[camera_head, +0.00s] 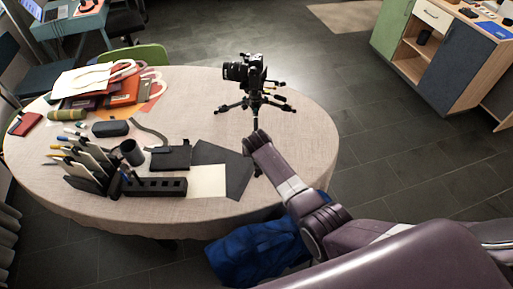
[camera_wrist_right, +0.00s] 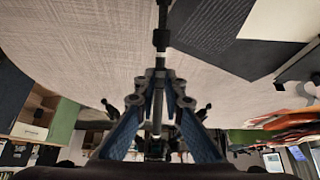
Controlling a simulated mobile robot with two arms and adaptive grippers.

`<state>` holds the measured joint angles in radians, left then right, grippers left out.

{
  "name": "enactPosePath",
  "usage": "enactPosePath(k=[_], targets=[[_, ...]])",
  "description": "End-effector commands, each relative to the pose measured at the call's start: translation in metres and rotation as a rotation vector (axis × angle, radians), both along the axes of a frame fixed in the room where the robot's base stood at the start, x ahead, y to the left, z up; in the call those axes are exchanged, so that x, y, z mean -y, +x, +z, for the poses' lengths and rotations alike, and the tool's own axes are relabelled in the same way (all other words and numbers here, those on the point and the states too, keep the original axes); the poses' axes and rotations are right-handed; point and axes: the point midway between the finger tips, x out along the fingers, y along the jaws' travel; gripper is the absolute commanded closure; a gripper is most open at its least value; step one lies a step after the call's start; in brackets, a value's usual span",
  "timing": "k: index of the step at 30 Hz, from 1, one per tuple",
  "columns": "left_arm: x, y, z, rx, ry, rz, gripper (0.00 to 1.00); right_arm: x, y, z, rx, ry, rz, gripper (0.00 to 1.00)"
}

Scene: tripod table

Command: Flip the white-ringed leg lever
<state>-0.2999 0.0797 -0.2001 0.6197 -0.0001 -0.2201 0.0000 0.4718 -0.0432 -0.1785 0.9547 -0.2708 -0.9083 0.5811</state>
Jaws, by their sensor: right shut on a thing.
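A small black tripod (camera_head: 254,101) with a black camera (camera_head: 247,70) on it stands upright on the round table. Its legs spread out over the cloth. My right gripper (camera_head: 258,141) is at the tripod's near leg, which it largely hides in the head view. In the right wrist view, the blue-padded fingers (camera_wrist_right: 160,82) meet around a dark part of the leg (camera_wrist_right: 162,22). A pale ring (camera_wrist_right: 160,60) shows on the leg just beyond the fingertips. The lever itself cannot be told apart from the leg between the fingers. My left gripper is out of view.
The round table (camera_head: 200,92) has a beige cloth. A dark sheet (camera_head: 232,172), a pale sheet (camera_head: 207,181), a black organizer (camera_head: 155,187) and a pen cup (camera_head: 131,152) lie left of my right arm. The cloth right of the tripod is clear.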

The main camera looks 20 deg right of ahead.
Motion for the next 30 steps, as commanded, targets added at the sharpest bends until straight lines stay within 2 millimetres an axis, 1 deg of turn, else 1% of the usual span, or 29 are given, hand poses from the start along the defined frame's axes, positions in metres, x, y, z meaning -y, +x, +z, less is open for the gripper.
enactPosePath(k=[4, 17, 18, 22, 30], targets=[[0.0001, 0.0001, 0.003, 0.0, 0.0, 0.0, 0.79, -0.0003, 0.001, 0.0018, -0.025, 0.009, 0.0, 1.0], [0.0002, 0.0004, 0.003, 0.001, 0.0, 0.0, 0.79, 0.0, 0.0012, 0.0014, -0.032, 0.01, -0.001, 1.0], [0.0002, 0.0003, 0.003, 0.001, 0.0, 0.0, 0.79, 0.0, 0.0013, 0.0014, -0.032, 0.01, -0.001, 0.87], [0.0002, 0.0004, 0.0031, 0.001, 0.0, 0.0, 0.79, 0.0001, 0.0012, 0.0014, -0.032, 0.01, -0.001, 0.73], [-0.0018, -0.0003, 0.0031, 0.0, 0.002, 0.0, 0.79, 0.0003, 0.0008, 0.0016, -0.032, 0.01, -0.001, 0.73]])
